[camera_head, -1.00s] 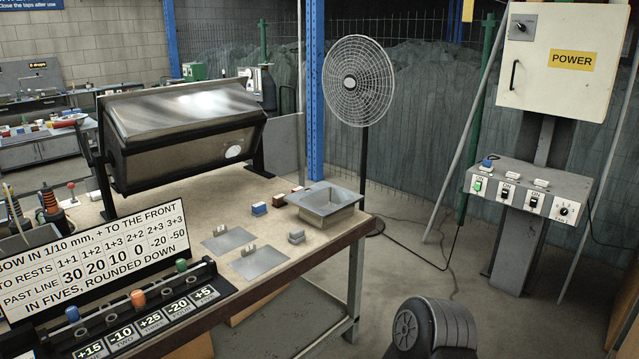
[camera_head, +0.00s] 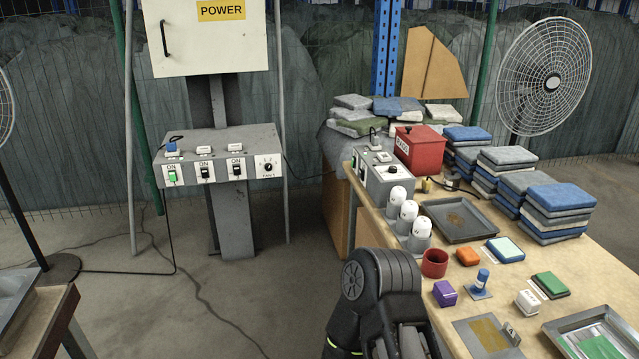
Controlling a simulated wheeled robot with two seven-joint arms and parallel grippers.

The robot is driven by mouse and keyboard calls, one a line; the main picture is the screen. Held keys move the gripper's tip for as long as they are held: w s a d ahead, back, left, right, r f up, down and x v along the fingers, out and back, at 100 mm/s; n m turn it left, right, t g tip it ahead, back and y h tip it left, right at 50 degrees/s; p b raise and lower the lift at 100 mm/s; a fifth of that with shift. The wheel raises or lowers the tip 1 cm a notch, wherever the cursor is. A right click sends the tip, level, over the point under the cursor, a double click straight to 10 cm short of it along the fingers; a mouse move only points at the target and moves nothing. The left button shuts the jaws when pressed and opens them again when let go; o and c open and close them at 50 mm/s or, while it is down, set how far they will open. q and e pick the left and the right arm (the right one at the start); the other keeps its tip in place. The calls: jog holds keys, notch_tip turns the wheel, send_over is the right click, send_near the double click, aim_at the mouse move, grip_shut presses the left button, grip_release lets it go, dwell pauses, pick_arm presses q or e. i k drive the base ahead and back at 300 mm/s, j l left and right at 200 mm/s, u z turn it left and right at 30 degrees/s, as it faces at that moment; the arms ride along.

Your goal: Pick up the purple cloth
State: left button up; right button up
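A small purple item (camera_head: 445,293) sits near the front left of the wooden table on the right. It looks like a compact block, and I cannot tell whether it is cloth. No other purple thing shows. A dark jointed link of my own arm rises at the bottom centre, just left of the purple item and apart from it in the picture. Neither of my grippers shows.
Folded cloth stacks (camera_head: 555,209) line the table's back right. A dark tray (camera_head: 462,238), a red cup (camera_head: 434,263), an orange block (camera_head: 467,256) and a blue-topped peg (camera_head: 481,280) are near the purple item. A power cabinet (camera_head: 205,85) stands left. The floor between is mostly clear.

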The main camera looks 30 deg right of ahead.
aim_at(445, 296)
jog(key=i+l+z, duration=0.15)
jog(key=i+z, duration=0.15)
jog(key=i, duration=0.8)
jog(key=i+j+z, duration=0.1)
jog(key=i+z, duration=0.2)
jog(key=i, duration=0.75)
jog(key=i+j+z, duration=0.15)
jog(key=i+z, duration=0.2)
jog(key=i, duration=0.9)
jog(key=z, duration=5.05)
